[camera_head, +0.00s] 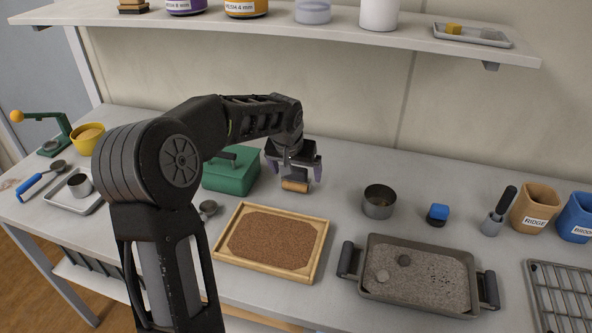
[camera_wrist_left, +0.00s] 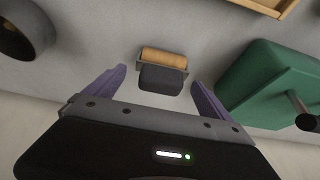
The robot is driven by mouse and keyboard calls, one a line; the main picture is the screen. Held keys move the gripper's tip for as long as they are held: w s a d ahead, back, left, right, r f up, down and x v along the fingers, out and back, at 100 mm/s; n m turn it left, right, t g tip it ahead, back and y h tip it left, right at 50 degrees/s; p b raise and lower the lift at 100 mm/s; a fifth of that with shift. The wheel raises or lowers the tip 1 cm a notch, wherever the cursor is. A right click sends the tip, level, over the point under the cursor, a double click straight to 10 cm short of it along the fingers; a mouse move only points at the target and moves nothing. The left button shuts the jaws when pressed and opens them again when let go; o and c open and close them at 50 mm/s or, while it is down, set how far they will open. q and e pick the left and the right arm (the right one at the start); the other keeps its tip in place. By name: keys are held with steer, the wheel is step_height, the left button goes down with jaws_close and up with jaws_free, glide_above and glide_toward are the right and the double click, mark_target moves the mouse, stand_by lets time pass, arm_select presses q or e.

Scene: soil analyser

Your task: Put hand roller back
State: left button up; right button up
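The hand roller (camera_head: 295,185) has a pale wooden cylinder and a dark handle. It is on the grey table, right of the green box. It also shows in the left wrist view (camera_wrist_left: 163,56), with its dark handle toward my gripper. My left gripper (camera_head: 297,173) is above and around the handle end. In the left wrist view its purple fingers (camera_wrist_left: 159,77) are wide apart, one on each side of the handle, with visible gaps. Nothing is gripped. My right gripper is not in view.
The green lidded box (camera_head: 231,173) is close left of the gripper. A wooden tray of brown soil (camera_head: 321,256) lies in front, and a metal cup (camera_head: 380,203) stands to the right. A grey tray (camera_head: 368,243) is at front right. A shelf (camera_head: 300,31) overhangs behind.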

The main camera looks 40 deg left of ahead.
arm_select(q)
steer(key=shift+r, duration=0.3)
steer(key=v, duration=1.1)
steer(key=shift+s+r, duration=0.15)
steer(key=shift+r, duration=0.2)
stand_by(0.3)
